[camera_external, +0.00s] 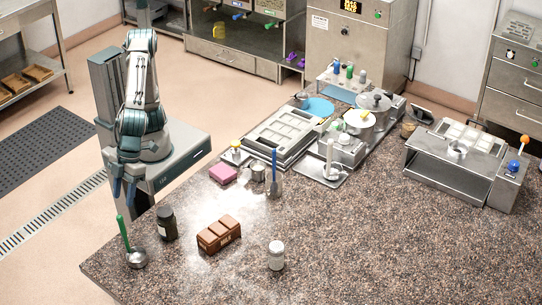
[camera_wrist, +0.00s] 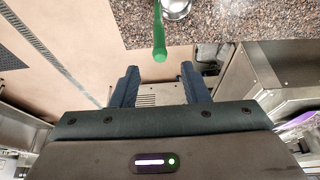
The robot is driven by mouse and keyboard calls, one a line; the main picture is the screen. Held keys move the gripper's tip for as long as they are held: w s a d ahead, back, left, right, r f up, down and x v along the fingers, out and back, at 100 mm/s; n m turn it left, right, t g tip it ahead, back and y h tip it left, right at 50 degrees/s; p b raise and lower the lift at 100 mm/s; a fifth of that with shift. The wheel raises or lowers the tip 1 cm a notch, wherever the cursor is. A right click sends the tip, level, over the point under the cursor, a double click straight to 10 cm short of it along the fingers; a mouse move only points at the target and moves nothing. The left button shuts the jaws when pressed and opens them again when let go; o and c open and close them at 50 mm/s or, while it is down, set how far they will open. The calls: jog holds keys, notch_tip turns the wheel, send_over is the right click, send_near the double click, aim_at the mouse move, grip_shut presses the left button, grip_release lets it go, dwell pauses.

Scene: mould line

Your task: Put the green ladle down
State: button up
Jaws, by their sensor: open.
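The green ladle (camera_external: 125,236) rests at the near left corner of the speckled counter (camera_external: 330,235), its metal bowl on the top and its green handle tilted upward. In the wrist view the green handle (camera_wrist: 159,35) projects past the counter edge, with part of the bowl at the top of the picture. My gripper (camera_external: 124,190) hangs beyond the counter's left edge, behind the ladle and apart from it. In the wrist view its two dark fingers (camera_wrist: 158,88) are spread with nothing between them.
A dark jar (camera_external: 166,224) stands close to the ladle's right. A pink block (camera_external: 222,174) and a blue-handled tool (camera_external: 274,180) are farther back. The front middle counter is clear.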

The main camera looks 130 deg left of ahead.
jog(key=a+n+t+y, duration=0.25)
jog(key=a+n, duration=0.65)
jog(key=a, duration=1.4)
jog(key=s+a+f+n+y, duration=0.1)
jog(key=s+a+f+n, duration=0.2)
jog(key=s+a, duration=0.3)
jog(key=s+a+f+n+y, duration=0.1)
jog(key=s+a+f+n, duration=0.2)
jog(key=a, duration=0.8)
jog(key=s+n, duration=0.2)
jog(key=n, duration=0.1)
jog(key=shift+s, duration=0.35)
jog(key=shift+a+t, duration=0.1)
jog(key=shift+t, duration=0.15)
